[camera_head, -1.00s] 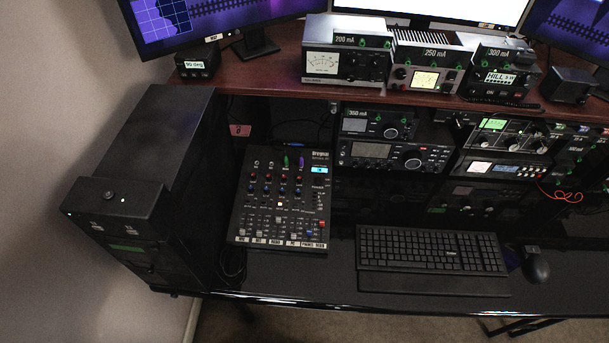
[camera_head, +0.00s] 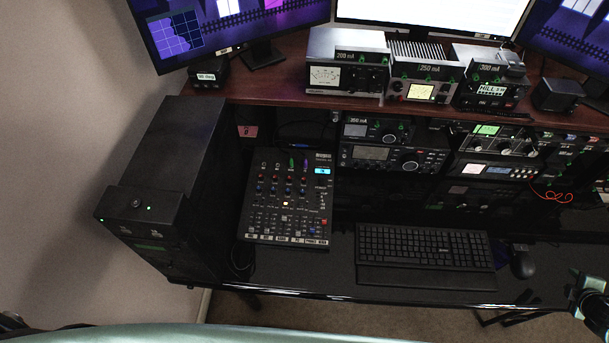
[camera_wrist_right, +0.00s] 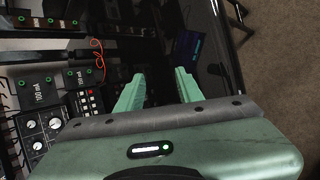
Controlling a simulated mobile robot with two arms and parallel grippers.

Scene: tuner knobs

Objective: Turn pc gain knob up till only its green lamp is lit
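The dark mixer (camera_head: 244,210) lies on the lower desk left of the keyboard, in the head view. It has rows of small red and blue knobs (camera_head: 289,180) and labelled faders at its near edge. The pc gain knob and its lamps are too small to tell apart. One pale light (camera_head: 285,203) glows near the mixer's middle. My right gripper is open and empty in the right wrist view (camera_wrist_right: 159,78), its two pale green fingers apart over the dark desk. In the head view, part of it shows at the right edge (camera_head: 580,292), far from the mixer. My left gripper is not in view.
A keyboard (camera_head: 425,245) and mouse (camera_head: 522,264) lie right of the mixer. A black cabinet (camera_head: 160,150) stands to its left. Radios (camera_head: 395,160) fill the space under the upper shelf (camera_head: 280,92). An orange cable (camera_head: 558,197) hangs at the right. The desk's front edge is clear.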

